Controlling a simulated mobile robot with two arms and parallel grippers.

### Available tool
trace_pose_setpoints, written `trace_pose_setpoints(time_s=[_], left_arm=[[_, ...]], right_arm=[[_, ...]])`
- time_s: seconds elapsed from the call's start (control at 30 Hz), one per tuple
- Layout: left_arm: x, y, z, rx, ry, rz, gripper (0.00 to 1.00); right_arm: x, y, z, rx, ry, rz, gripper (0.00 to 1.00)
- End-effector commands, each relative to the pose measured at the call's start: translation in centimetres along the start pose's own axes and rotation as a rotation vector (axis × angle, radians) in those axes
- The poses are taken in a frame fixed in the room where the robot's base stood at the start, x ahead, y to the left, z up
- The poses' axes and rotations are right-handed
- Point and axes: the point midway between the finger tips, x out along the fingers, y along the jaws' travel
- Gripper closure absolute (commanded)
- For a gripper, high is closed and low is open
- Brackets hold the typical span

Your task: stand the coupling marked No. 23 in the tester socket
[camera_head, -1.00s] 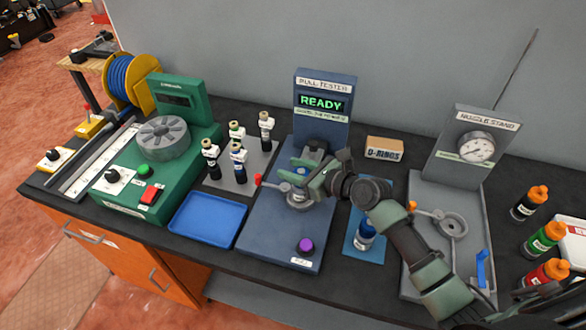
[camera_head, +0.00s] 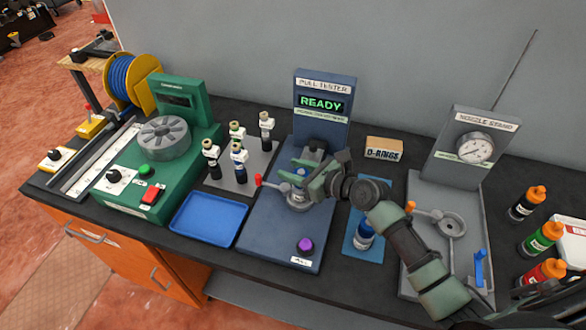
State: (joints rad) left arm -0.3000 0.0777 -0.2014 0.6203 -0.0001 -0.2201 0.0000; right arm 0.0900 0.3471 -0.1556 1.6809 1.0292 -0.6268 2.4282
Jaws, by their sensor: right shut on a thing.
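The blue-grey pull tester (camera_head: 262,235) stands in the middle of the bench, its screen reading READY. Its round grey socket (camera_head: 299,203) is at the middle of its base. My right gripper (camera_head: 308,184) comes in from the right over this socket, shut on a coupling that it mostly hides. I cannot read a number on it, nor tell how deep it sits in the socket. Several black couplings with white tags (camera_head: 239,166) stand upright on a grey rack plate (camera_head: 262,163) left of the tester; their numbers are too small to read. My left gripper is not in view.
A red-tipped lever (camera_head: 259,181) sticks out left of the socket; a purple button (camera_head: 305,245) is in front. A blue tray (camera_head: 208,219) is empty. A green machine (camera_head: 170,175) stands left. The nozzle stand (camera_head: 468,150), an O-rings box (camera_head: 384,148) and bottles (camera_head: 541,238) are right.

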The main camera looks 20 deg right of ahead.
Motion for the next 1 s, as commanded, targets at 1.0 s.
trace_pose_setpoints(time_s=[1.0], left_arm=[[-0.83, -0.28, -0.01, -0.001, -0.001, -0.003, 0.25]], right_arm=[[0.01, -0.05, 0.23, -0.001, -0.005, -0.001, 1.0]])
